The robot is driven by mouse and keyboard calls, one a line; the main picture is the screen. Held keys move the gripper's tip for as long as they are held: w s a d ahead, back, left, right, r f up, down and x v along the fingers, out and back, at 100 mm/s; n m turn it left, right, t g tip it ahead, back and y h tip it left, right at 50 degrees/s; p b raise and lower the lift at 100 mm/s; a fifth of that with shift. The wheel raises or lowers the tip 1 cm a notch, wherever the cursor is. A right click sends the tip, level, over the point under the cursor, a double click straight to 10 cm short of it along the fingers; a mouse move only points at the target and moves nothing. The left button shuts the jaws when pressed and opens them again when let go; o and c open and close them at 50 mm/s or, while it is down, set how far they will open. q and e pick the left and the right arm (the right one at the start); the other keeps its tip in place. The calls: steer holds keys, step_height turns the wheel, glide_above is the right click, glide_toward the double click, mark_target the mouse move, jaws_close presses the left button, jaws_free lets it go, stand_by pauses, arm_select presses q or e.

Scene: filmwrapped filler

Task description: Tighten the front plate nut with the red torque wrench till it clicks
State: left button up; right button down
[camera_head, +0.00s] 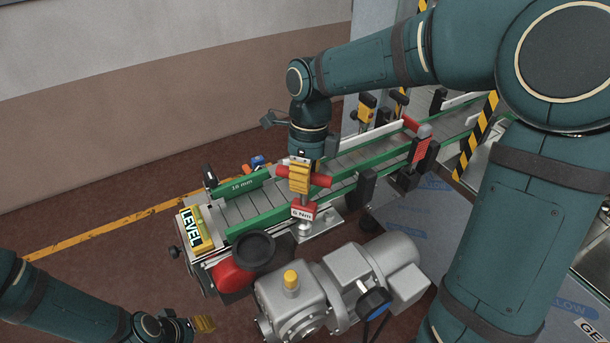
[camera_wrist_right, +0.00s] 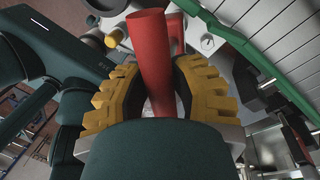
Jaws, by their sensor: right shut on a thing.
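My right gripper (camera_head: 299,178) is shut on the red torque wrench (camera_head: 318,179), gripping its red crossbar handle. In the right wrist view, the red handle (camera_wrist_right: 152,50) runs between the yellow finger pads. The wrench stands about upright over the front plate (camera_head: 325,222), with a red block marked in Nm (camera_head: 303,212) low on its shaft. Its lower end is at the front plate nut (camera_head: 304,230); I cannot tell how fully it is seated, as the nut is largely hidden.
A green-railed conveyor (camera_head: 340,168) runs behind the wrench. A yellow LEVEL box (camera_head: 196,228) sits at its left end. A grey gearmotor (camera_head: 345,280) with a yellow cap stands close in front of the plate. The floor at left (camera_head: 100,215) is clear.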

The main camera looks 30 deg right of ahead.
steer(key=shift+m, duration=0.3)
steer(key=m, duration=0.3)
steer(key=shift+r+t+p, duration=0.1)
steer(key=shift+t+p, duration=0.2)
steer(key=shift+t, duration=0.1)
steer(key=shift+w, duration=0.1)
steer(key=shift+r+m+y+p, duration=0.1)
steer(key=shift+m+y+p, duration=0.25)
steer(key=shift+m, duration=0.65)
steer(key=shift+w+a+m+p, duration=0.15)
steer(key=shift+m+p, duration=0.35)
steer(key=shift+p, duration=0.5)
steer(key=shift+a+f+m+t, duration=0.1)
steer(key=shift+f+m+t, duration=0.2)
steer(key=shift+m, duration=0.6)
